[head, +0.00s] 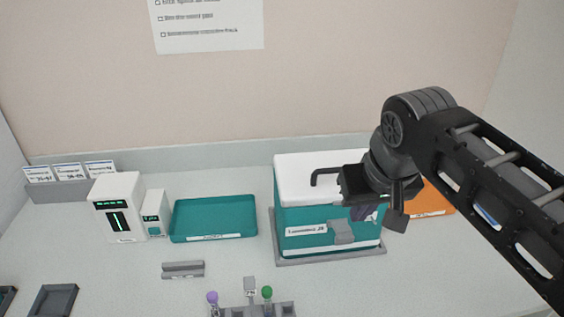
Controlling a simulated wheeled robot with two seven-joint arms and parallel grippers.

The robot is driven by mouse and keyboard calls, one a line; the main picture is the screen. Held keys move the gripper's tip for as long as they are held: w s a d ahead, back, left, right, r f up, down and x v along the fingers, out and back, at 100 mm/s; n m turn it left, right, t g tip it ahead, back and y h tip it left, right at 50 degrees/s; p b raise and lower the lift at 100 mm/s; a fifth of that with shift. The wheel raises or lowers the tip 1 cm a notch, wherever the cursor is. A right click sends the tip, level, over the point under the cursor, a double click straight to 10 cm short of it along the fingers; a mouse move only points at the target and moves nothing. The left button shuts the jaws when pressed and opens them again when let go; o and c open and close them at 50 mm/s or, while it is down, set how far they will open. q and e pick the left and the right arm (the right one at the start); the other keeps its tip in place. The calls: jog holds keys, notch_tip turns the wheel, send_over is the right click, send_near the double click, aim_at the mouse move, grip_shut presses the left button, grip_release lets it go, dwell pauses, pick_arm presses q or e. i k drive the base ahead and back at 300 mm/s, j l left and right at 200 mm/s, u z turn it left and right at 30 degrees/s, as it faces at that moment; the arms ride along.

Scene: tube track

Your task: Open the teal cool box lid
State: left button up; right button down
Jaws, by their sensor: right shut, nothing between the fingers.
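The teal cool box (305,245) stands right of centre in the head view, on a grey tray (300,261). Its white lid (300,165) lies flat and closed on top. A dark handle (316,179) shows at the lid, its right end hidden behind my gripper. A grey latch (341,233) is on the front face beside a white label. My right gripper (365,212) is shut and empty, over the right front part of the box, hiding the lid's right front corner. I cannot tell whether it touches the box. My left gripper is not in view.
A teal tray (213,217) and white devices (119,206) stand left of the box. An orange tray (433,199) is to the right, partly behind my arm. A tube rack (252,310) with purple- and green-capped tubes is in front. A grey block (183,269) lies nearby.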

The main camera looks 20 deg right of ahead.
aim_at(306, 179)
jog(key=k, duration=1)
